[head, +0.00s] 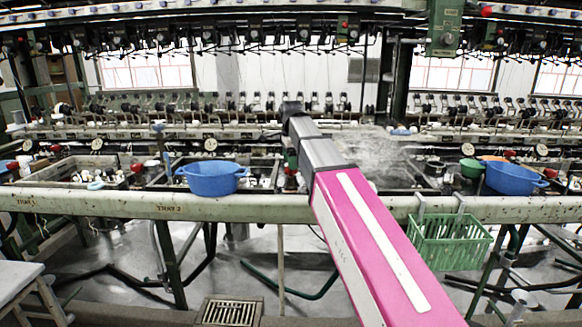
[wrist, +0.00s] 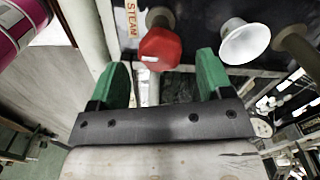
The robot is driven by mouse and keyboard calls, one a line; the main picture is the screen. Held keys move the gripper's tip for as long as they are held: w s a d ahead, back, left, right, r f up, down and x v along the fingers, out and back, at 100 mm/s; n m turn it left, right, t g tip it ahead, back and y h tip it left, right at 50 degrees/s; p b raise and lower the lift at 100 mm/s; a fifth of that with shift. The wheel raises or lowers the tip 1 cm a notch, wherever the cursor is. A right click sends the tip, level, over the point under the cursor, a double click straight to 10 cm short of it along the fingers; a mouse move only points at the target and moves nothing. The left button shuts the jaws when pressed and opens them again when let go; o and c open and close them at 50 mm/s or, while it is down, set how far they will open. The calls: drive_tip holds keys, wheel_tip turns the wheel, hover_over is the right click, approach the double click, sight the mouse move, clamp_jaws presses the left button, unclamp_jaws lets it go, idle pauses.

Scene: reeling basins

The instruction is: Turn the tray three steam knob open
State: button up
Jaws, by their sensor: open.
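A red faceted knob (wrist: 160,48) shows in the wrist view on a short stem beside a label reading STEAM (wrist: 131,18). My gripper (wrist: 162,72) is open, with its two green fingers spread wide. The red knob lies just beyond the fingertips, roughly in line with the gap and nearer the left finger. I see no contact between them. No tray three label is visible.
A white flared knob (wrist: 243,40) sits right of the red one, beyond the right finger. A blue tub (head: 212,180) stands left of my arm, another blue tub (head: 514,178) to the right. A green basket (head: 450,243) hangs on the front rail (head: 110,205).

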drive_tip(key=shift+f, duration=1.2)
drive_tip(key=c, duration=0.9)
drive_tip(key=shift+c, duration=0.2)
